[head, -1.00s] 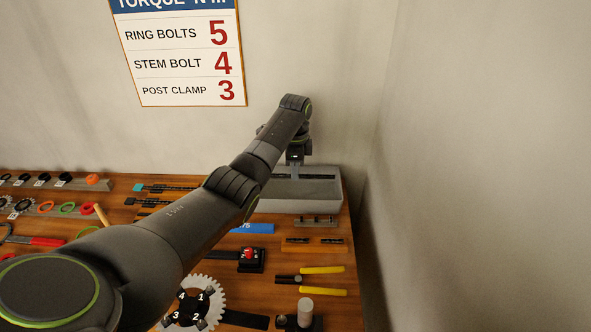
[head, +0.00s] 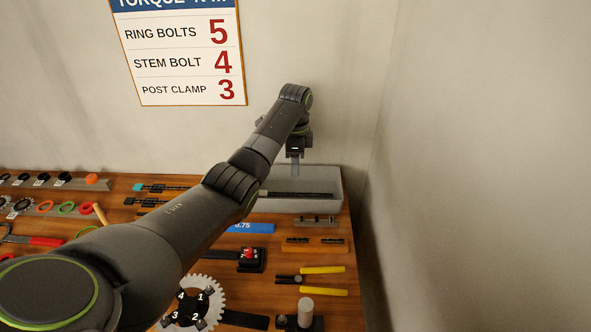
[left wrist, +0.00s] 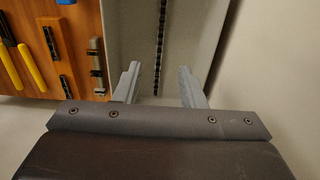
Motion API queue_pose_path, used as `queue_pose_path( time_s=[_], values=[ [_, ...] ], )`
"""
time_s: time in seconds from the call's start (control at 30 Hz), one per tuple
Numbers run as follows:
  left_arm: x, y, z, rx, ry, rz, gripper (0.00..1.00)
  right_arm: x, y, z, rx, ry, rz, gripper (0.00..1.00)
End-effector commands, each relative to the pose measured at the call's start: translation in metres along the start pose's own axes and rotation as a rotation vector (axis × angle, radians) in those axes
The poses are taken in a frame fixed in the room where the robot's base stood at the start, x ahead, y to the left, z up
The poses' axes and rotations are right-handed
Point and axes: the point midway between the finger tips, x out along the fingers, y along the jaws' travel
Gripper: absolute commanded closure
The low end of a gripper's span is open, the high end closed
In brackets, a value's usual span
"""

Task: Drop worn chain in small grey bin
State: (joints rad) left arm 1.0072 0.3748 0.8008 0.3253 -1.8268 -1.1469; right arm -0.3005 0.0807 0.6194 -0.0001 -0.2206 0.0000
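The worn chain (head: 297,194) is a dark strip lying lengthwise inside the small grey bin (head: 297,206) at the back right of the bench. In the left wrist view the chain (left wrist: 158,45) runs away from me on the bin floor (left wrist: 132,35). My left gripper (head: 295,168) hangs above the bin, pointing down, clear of the chain. In the left wrist view its two fingers (left wrist: 159,70) stand apart with nothing between them, and the chain shows beyond the gap. My right gripper is not in view.
The wall stands close behind and right of the bin. In front of the bin are a small rack (head: 315,221), yellow-handled pliers (head: 322,270), a black block with a red knob (head: 249,256) and a toothed ring (head: 218,295). My left arm crosses over the bench.

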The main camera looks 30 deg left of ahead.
Motion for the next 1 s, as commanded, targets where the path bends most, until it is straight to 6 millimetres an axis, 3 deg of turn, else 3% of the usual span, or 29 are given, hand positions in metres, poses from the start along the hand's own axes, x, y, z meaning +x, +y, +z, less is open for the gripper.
queue_pose_path(
  time_s=[0.23,0.4,0.7,1.0],
  values=[
    [-0.060,-0.001,0.000,0.000,0.002,-0.008,0.63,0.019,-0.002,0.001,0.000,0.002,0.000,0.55],
    [-0.103,0.000,0.000,0.000,0.001,-0.002,0.63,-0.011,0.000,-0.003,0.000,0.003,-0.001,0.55],
    [-0.135,0.000,0.000,0.000,0.000,-0.001,0.63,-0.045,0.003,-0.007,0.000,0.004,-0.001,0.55],
    [-0.149,0.000,0.000,0.000,0.000,-0.001,0.63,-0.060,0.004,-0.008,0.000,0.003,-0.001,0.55]
  ],
)
